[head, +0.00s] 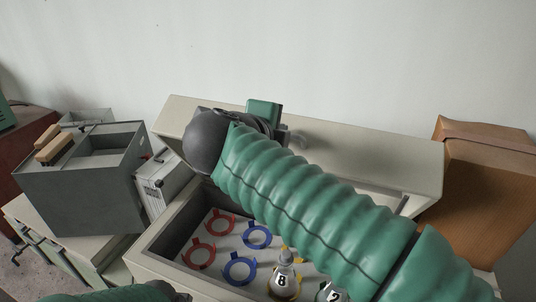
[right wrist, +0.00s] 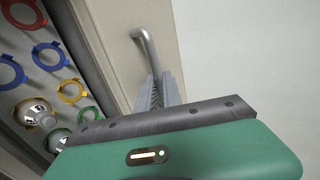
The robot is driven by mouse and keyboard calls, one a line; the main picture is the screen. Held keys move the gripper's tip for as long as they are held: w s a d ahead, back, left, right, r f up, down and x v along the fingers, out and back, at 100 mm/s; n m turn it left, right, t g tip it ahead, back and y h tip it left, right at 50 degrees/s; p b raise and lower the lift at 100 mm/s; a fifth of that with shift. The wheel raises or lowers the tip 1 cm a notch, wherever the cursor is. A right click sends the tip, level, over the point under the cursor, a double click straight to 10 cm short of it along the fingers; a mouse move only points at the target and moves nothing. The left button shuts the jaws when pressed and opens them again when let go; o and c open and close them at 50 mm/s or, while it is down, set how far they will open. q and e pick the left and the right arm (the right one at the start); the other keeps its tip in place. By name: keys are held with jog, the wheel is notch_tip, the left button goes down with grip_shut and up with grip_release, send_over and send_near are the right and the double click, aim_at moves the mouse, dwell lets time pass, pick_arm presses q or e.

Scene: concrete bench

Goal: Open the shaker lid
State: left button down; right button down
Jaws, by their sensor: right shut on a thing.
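The shaker is a beige box (head: 150,262) with a lid (head: 385,172) along its back. The lid is raised, and the tray inside shows. A grey metal handle (right wrist: 146,48) is fixed to the lid. My right gripper (right wrist: 158,88) is shut on the handle, with its fingers at the handle's near end. In the head view my right arm crosses the shaker and hides most of the grip and part of the lid. Only the edge of my left arm shows at the bottom left; its gripper is out of view.
Inside the shaker are red clamps (head: 199,252), blue clamps (head: 240,268) and flasks, one labelled 8 (head: 284,280) and one labelled 2 (head: 331,293). A grey box (head: 80,195) stands at left, beside a small pale case (head: 160,183). A brown cardboard box (head: 490,190) stands at right.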

aim_at(288, 118)
jog(key=shift+g, duration=0.6)
jog(key=w, duration=0.2)
jog(key=w+d+r, duration=0.1)
jog(key=w, duration=0.1)
jog(key=shift+d+r, duration=0.1)
jog(key=shift+w+d+r, duration=0.1)
jog(key=shift+w, duration=0.15)
jog(key=c, duration=1.8)
grip_release()
